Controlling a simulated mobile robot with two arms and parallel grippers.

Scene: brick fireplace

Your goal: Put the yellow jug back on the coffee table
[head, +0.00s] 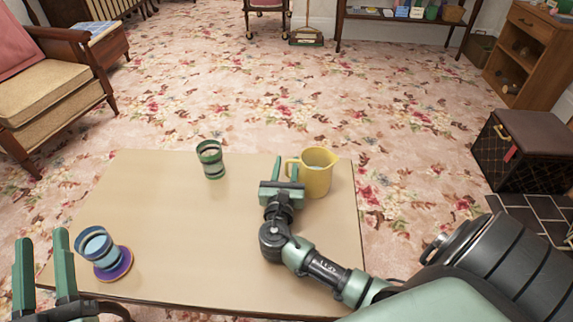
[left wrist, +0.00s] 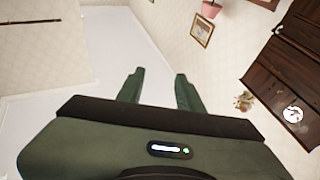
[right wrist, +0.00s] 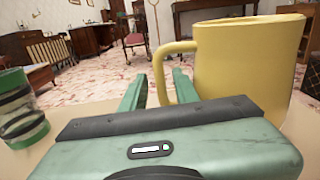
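The yellow jug (head: 318,182) appears upright at the far right of the coffee table (head: 180,215), its handle facing left. It fills the right side of the right wrist view (right wrist: 245,65). My right gripper (head: 286,163) is over the table, just left of the jug. Its fingers (right wrist: 158,88) are apart, with the jug's handle seen between and just beyond the tips; I cannot tell whether they touch it. My left gripper (head: 43,245) is open and empty by the table's near left corner.
A green striped cup (head: 211,160) stands at the table's far edge, left of the jug. A blue cup (head: 96,245) is on a purple saucer (head: 118,268) at the near left, close to my left gripper. An armchair (head: 45,90) is far left. The table's middle is clear.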

